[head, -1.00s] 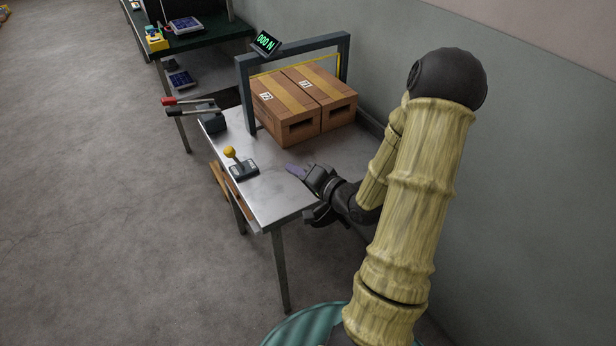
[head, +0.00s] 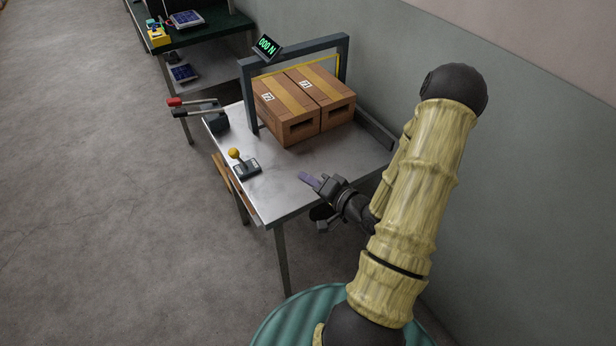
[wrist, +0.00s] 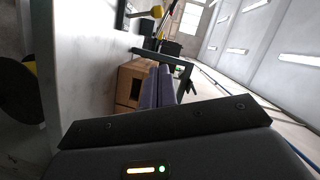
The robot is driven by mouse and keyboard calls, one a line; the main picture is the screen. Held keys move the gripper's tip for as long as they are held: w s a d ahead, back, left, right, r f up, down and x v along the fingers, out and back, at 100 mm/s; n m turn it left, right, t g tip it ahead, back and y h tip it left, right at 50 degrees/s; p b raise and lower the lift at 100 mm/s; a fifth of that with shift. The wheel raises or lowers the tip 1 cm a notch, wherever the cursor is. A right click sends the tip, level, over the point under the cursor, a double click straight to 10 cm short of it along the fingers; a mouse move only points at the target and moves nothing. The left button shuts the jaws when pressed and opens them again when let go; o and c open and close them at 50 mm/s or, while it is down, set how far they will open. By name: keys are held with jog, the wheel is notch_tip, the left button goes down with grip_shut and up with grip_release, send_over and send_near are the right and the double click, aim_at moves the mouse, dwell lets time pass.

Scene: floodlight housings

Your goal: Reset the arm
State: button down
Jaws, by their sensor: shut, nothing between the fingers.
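My gripper (head: 309,180) is at the front right of the metal table (head: 290,192), with its purple-grey fingers pointing toward the far left. The fingers are together and empty, and they also show in the wrist view (wrist: 158,88). From the head view I cannot tell exactly how high they are above the table top. My arm bends back from the gripper on the right.
Two cardboard boxes (head: 303,104) stand under a grey frame (head: 245,98) with a display (head: 267,47) reading 000 N. A yellow-knobbed joystick (head: 243,165) and red- and black-handled levers (head: 203,108) are at the left. A wall (head: 520,150) is to the right.

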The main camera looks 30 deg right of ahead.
jog(key=shift+w+a, duration=0.1)
jog(key=shift+a, duration=0.05)
jog(key=s+a+r+n+g+h+p, duration=0.5)
jog(key=s+a+r+n+g+p, duration=0.2)
jog(key=a+r+g, duration=0.5)
jog(key=s+r+n+g, duration=0.1)
jog(key=s+r+n, duration=0.1)
jog(key=s+r, duration=0.1)
jog(key=shift+s, duration=0.2)
